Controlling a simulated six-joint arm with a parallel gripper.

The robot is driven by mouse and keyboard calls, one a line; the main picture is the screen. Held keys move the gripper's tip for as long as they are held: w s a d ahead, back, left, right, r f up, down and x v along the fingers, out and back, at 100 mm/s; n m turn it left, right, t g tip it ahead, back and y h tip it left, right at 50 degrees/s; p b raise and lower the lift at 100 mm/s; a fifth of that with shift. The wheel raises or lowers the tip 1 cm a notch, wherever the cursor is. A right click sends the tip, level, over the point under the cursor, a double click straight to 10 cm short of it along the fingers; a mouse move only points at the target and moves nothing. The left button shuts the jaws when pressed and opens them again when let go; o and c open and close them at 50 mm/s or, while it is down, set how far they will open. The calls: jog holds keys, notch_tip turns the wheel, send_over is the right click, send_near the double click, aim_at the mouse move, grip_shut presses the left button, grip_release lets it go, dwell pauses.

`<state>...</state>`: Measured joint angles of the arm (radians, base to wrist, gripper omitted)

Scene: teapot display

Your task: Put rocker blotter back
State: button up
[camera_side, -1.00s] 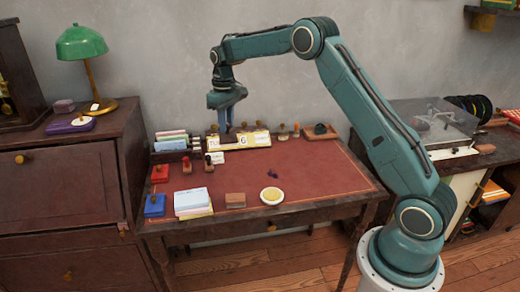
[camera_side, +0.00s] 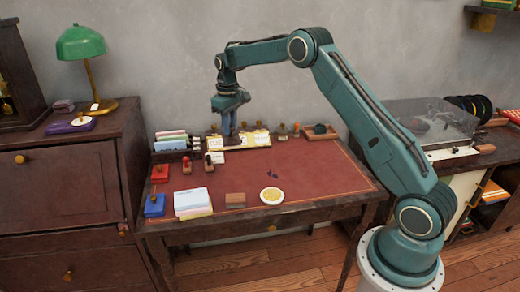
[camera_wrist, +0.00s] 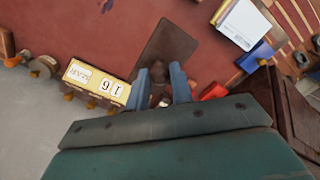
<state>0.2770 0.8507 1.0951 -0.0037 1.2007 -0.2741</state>
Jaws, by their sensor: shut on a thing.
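My gripper (camera_wrist: 164,90) is shut on a small round knob between its fingers. A dark brown slab, which looks like the rocker blotter (camera_wrist: 168,48), shows just beyond the fingertips in the wrist view; the fingers hide part of it. In the side view my gripper (camera_side: 231,130) is in front of the wall, above the left part of the cream calendar block (camera_side: 262,140). There the held thing is too small and covered to make out. The calendar block (camera_wrist: 85,77) lies close to the left of the fingers in the wrist view.
Red (camera_side: 160,173) and blue (camera_side: 154,205) pads, two stamps (camera_side: 187,165) and a card stack (camera_side: 193,202) occupy the desk's left. A brown block (camera_side: 235,200) and round dish (camera_side: 272,195) stand in front. A wooden tray (camera_side: 322,137) is back right. The desk's right is clear.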

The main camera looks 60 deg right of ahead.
aim_at(231, 136)
notch_tip(231, 136, down, 11)
dwell(0.3)
jog(key=shift+f, duration=2.05)
jog(key=shift+f, duration=0.1)
jog(key=o, duration=0.9)
jog(key=shift+o, duration=0.2)
notch_tip(231, 136, up, 12)
